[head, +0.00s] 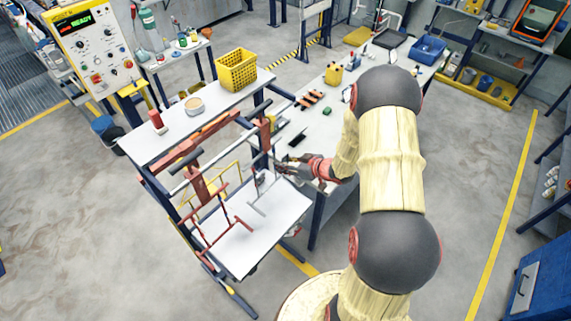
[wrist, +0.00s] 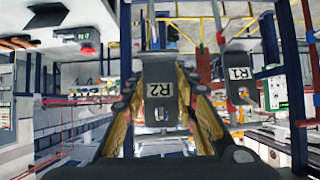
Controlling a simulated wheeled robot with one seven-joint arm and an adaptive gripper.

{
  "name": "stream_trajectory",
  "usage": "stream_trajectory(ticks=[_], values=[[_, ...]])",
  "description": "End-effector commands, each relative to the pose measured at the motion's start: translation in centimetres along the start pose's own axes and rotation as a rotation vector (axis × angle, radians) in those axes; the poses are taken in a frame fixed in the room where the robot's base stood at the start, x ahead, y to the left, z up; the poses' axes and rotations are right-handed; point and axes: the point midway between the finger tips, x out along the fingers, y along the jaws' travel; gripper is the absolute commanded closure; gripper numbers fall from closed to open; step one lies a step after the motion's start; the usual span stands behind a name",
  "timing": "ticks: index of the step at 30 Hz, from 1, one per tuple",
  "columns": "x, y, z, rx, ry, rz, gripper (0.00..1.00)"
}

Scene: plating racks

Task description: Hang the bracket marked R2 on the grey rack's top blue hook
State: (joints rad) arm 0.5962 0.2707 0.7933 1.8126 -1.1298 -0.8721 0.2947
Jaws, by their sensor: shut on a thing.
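My gripper (head: 288,166) is at the right side of the rack frame, above the white lower shelf. In the wrist view my gripper (wrist: 160,128) is shut on the grey bracket marked R2 (wrist: 160,72), whose label reads upside down. The rack (head: 212,165) has dark blue legs, grey bars and red uprights. I cannot make out the top blue hook.
A red wire frame (head: 214,222) hangs over the white lower shelf (head: 243,249). A workbench (head: 323,128) with tools stands behind my gripper.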

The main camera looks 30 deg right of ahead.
Motion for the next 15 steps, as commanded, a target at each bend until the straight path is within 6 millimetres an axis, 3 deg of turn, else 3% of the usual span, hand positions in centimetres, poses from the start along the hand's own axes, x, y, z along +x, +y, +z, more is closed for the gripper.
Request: stream_trajectory(ticks=[15], values=[[0.75, 0.02, -0.02, 0.000, 0.001, 0.000, 1.00]])
